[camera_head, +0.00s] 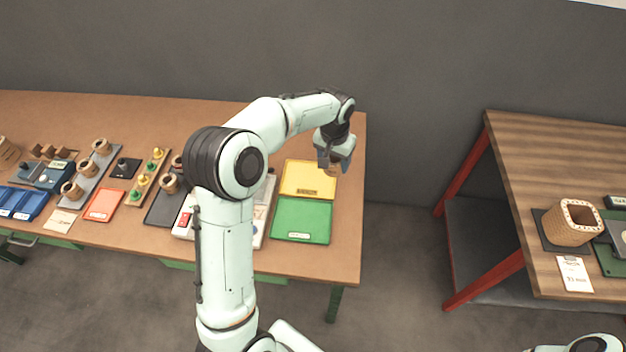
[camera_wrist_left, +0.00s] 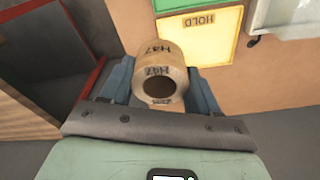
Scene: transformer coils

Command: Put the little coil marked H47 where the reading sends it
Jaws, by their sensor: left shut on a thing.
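The little coil marked H47 (camera_wrist_left: 162,58) is a tan ring with a dark bore, and its marking reads clearly in the wrist view. My left gripper (camera_head: 334,164) is shut on it, one finger on each side. In the head view the coil (camera_head: 331,171) shows just under the fingers, at the right edge of the yellow tray (camera_head: 300,175). In the wrist view the yellow tray (camera_wrist_left: 222,47), labelled HOLD, lies beyond the coil and to its right. A green tray (camera_head: 301,220) lies in front of the yellow one; its label is too small to read. My right gripper is not in view.
Left on the brown table (camera_head: 345,240) are more coils, a grey strip (camera_head: 93,180), blue bins (camera_head: 22,203) and an orange tray (camera_head: 103,204). My left arm hides part of a pale device (camera_head: 186,218). A second table (camera_head: 545,150) at right holds a big coil (camera_head: 572,226); floor separates them.

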